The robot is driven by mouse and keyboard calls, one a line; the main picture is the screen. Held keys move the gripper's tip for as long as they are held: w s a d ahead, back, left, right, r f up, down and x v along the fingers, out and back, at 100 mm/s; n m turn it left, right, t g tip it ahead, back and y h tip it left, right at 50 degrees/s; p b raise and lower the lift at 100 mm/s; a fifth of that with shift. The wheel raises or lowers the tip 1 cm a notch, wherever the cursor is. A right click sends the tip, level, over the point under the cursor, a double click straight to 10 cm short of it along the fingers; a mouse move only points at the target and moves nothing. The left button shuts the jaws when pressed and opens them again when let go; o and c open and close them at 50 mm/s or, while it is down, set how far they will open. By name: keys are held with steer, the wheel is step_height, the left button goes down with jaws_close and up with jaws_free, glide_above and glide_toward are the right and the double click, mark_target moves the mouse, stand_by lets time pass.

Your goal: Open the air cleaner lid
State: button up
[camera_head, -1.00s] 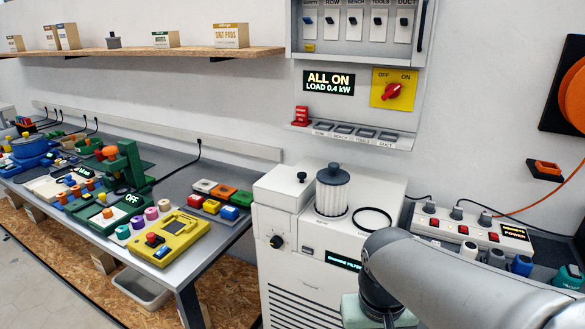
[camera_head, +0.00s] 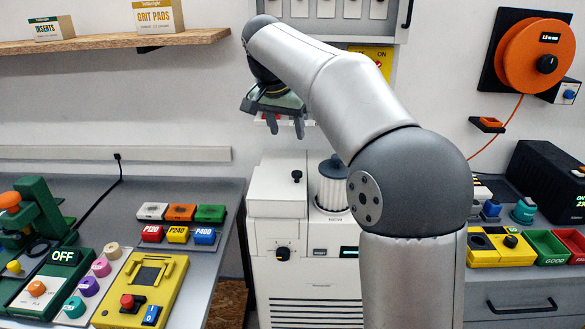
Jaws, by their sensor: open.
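The air cleaner (camera_head: 310,260) is a white cabinet in the middle of the head view. Its left part has a raised white top, which looks like the lid (camera_head: 275,190), with a small black knob (camera_head: 297,176) on it. The lid looks shut. A black dial (camera_head: 282,253) is on the front below. A ribbed white filter cartridge (camera_head: 332,188) stands on the right part of the top, partly hidden by my arm. My gripper (camera_head: 285,129) is open and empty, fingers pointing down, above the lid and apart from it in the picture.
A grey bench (camera_head: 205,277) at left holds a yellow device (camera_head: 140,290) and several coloured blocks. At right, a grey bench carries a yellow box (camera_head: 500,246) and green and red bins. A wall panel and shelf (camera_head: 150,38) are behind. My arm hides the cleaner's right side.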

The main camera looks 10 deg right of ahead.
mark_target(297, 172)
steer(key=x, duration=1.5)
jaws_close()
